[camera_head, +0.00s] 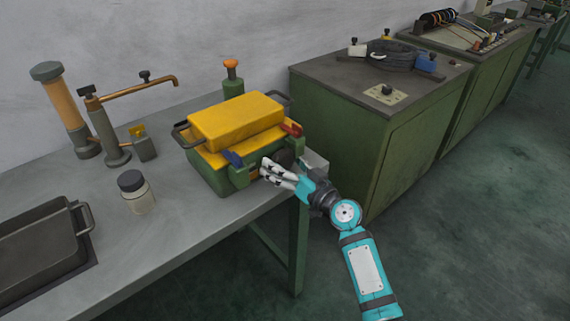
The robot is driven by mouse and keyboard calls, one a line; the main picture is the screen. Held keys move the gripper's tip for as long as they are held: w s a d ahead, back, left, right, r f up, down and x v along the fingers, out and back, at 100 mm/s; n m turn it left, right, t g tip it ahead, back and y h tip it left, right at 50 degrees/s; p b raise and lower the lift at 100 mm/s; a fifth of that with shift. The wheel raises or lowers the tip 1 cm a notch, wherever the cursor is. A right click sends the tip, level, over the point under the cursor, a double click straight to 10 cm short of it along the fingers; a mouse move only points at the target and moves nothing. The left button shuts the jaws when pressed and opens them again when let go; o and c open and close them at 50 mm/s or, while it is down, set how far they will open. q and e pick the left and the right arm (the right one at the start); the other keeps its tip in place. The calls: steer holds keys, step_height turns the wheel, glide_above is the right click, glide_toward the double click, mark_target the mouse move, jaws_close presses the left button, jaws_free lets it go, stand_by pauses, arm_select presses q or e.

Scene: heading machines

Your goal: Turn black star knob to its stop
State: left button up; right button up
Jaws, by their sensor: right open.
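A green machine (208,176) with a yellow top block (237,121) stands on the grey workbench. A dark round part (284,157), which looks like the black star knob, sits low on its front right side. It is partly hidden by my right gripper, and its star shape cannot be made out. My right gripper (266,171) is open, its pale fingers pointing left at the machine's front, close to the dark part. I cannot tell whether they touch it. My left gripper is not in view.
A blue lever (233,158) and a red lever (291,129) flank the dark part. A lidded jar (135,191), a brass-spouted pump (107,129) and a dark tray (40,246) share the workbench (175,235). A green cabinet (345,140) stands right. The floor in front is clear.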

steer(key=shift+c, duration=0.5)
steer(key=c, duration=1.1)
steer(key=shift+m, duration=0.4)
steer(key=shift+r+m+p, duration=0.1)
steer(key=shift+m+p, duration=0.25)
steer(key=shift+m, duration=2.65)
steer(key=o, duration=1.2)
